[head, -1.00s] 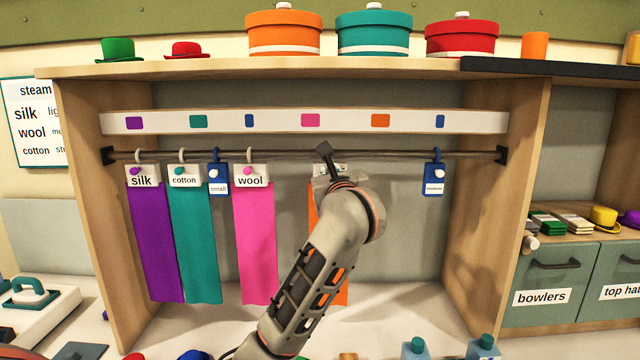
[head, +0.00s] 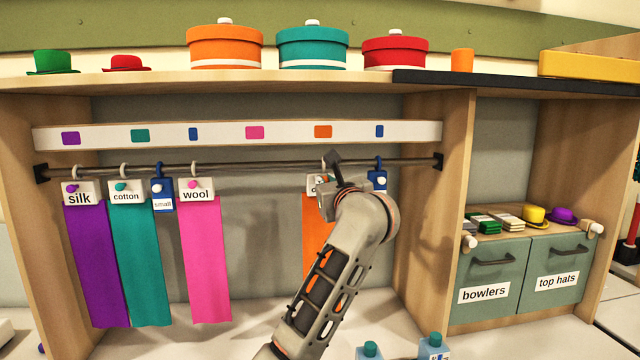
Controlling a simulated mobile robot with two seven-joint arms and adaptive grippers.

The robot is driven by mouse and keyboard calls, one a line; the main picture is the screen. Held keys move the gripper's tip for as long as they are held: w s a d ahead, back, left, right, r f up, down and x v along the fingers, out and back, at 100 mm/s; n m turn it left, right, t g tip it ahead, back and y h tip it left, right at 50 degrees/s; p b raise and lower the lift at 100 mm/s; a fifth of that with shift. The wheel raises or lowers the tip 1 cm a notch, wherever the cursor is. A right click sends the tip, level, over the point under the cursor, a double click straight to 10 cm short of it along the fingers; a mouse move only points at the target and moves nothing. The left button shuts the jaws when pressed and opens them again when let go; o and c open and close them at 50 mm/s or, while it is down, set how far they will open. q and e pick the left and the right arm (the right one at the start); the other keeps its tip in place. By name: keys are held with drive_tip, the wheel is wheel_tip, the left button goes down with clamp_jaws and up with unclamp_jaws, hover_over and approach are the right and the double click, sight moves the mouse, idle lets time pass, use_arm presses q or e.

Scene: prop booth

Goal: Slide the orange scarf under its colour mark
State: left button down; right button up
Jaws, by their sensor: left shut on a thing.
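The orange scarf (head: 314,225) hangs from the rail (head: 270,167), its white tag (head: 314,183) partly covered by my left gripper. Its orange mark (head: 323,131) is on the white strip above, and the scarf's top hangs roughly below it; exact alignment is hard to tell. My left gripper (head: 332,174) is shut on the scarf's tag end, just under the rail. My left forearm hides the scarf's lower part. My right gripper is not in view.
A small blue tag (head: 377,180) hangs close right of the gripper. Pink (head: 205,255), teal (head: 140,260) and purple (head: 95,260) scarves and a blue "small" tag (head: 162,194) hang to the left. The rail between pink and orange is clear.

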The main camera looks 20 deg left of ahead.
use_arm(q)
drive_tip(key=shift+f, duration=0.15)
drive_tip(key=c, duration=2)
unclamp_jaws()
drive_tip(key=shift+c, duration=0.2)
drive_tip(key=v, duration=0.7)
drive_tip(key=shift+s, duration=0.2)
drive_tip(key=shift+d, duration=0.15)
